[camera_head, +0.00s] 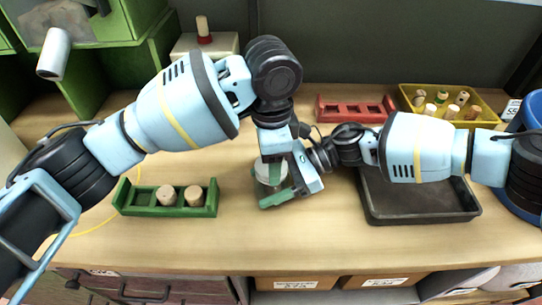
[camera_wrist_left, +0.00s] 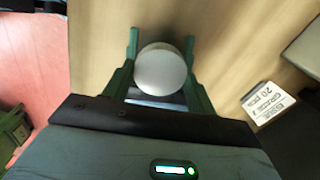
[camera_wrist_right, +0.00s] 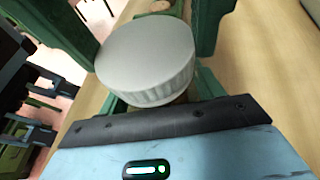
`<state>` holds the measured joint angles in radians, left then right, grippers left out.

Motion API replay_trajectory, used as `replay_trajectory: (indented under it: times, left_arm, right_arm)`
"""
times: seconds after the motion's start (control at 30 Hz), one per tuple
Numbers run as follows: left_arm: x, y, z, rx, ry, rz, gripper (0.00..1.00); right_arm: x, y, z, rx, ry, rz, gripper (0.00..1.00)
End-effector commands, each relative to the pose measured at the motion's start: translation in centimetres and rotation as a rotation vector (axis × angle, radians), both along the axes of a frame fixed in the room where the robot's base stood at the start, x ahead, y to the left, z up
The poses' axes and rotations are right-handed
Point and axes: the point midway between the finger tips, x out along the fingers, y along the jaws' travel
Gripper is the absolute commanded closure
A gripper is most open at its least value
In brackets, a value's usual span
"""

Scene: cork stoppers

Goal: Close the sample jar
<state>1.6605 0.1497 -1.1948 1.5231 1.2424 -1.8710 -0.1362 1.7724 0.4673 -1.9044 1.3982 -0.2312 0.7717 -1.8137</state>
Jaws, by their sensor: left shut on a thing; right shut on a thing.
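The sample jar's white round lid (camera_head: 268,168) is near the middle of the table in the head view. In the left wrist view the lid (camera_wrist_left: 161,70) lies between the green fingers of my left gripper (camera_wrist_left: 162,38), which is shut on it from above. In the right wrist view the lid's ribbed side (camera_wrist_right: 150,65) shows close up. My right gripper (camera_head: 275,194) is low beside the table, shut on the jar under the lid. The jar body is mostly hidden by fingers and lid. I cannot tell whether the lid is fully seated.
A green rack (camera_head: 143,211) with two corks stands to the left. A dark tray (camera_head: 420,216) lies to the right, under my right arm. A red rack (camera_head: 352,116) and a yellow bin (camera_head: 490,116) of several corks stand behind. The front middle of the table is clear.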

Motion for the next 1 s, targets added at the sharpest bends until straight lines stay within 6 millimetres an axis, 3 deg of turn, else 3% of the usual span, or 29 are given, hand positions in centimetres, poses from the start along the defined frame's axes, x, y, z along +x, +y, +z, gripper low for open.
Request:
replay_trajectory:
  times: [0.3, 0.73, 0.77, 0.9, 1.0]
  left_arm:
    - [0.01, -0.05, 0.07, -0.001, -0.002, -0.434, 0.64]
    - [0.01, -0.06, 0.08, -0.001, -0.002, -0.512, 0.64]
    - [0.01, -0.06, 0.09, -0.001, -0.002, -0.512, 0.41]
    - [0.01, -0.06, 0.06, -0.001, -0.002, -0.511, 0.23]
    - [0.01, -0.04, 0.04, 0.0, -0.002, -0.511, 0.22]
  right_arm:
    - [-0.02, -0.01, -0.02, -0.001, -0.001, 0.0, 0.97]
    - [-0.03, -0.01, -0.02, -0.001, 0.0, 0.001, 0.97]
    - [-0.03, 0.0, -0.04, -0.001, 0.0, 0.001, 0.97]
    - [-0.03, 0.0, -0.04, -0.001, 0.0, 0.001, 0.97]
    - [-0.03, 0.0, -0.04, 0.0, 0.0, 0.001, 0.97]
